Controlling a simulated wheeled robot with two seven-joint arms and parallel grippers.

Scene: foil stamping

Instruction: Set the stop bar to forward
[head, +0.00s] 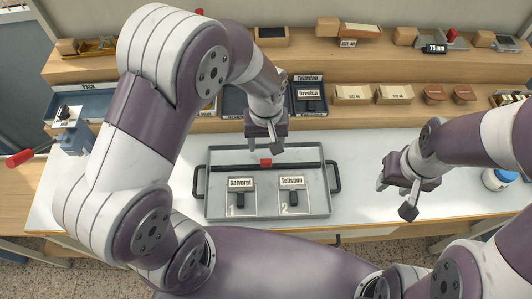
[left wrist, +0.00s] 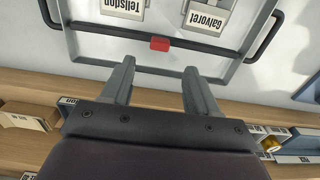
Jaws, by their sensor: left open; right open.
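The grey tray (head: 215,213) lies on the white worktop with a black handle at each side. The stop bar (head: 230,169), a dark bar with a red block (head: 265,163) at its middle, crosses the tray near its back edge. In the left wrist view the stop bar (left wrist: 110,33) and red block (left wrist: 160,43) lie just beyond my fingertips. My left gripper (head: 266,145) is open and empty at the tray's back edge; its two fingers (left wrist: 157,68) point toward the red block, apart from it. My right gripper (head: 394,196) is open and empty, right of the tray.
Pieces labelled Galvoret (head: 241,183) and Telisdon (head: 291,182) sit in the tray in front of the bar. Behind are wooden shelves with boxes (head: 352,94) and a black holder (head: 309,94). A red-handled device (head: 70,130) stands left, a white jar (head: 498,179) right.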

